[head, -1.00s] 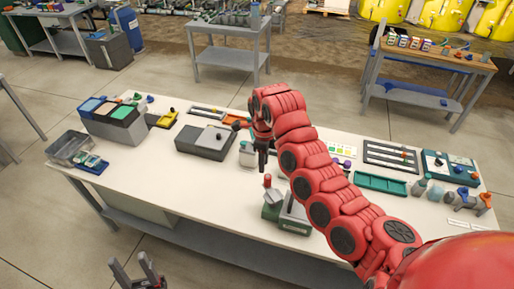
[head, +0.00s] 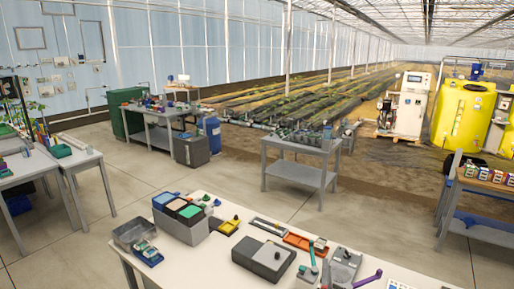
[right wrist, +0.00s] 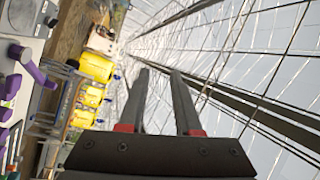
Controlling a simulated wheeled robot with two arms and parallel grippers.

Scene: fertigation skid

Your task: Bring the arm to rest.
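My right gripper (right wrist: 160,74) shows in the right wrist view. Its two dark fingers with red bases stand apart, with nothing between them. Past the fingertips are the greenhouse roof beams. No part of my right arm can be made out clearly in the head view. My left gripper is in neither current view.
The white workbench (head: 214,262) fills the lower head view, with a tricolour-topped box (head: 182,217), a grey box (head: 264,257) and purple-handled parts (head: 367,278). A grey table (head: 301,150) stands beyond; open floor (head: 110,210) lies to the left. Yellow tanks (head: 464,116) stand far right.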

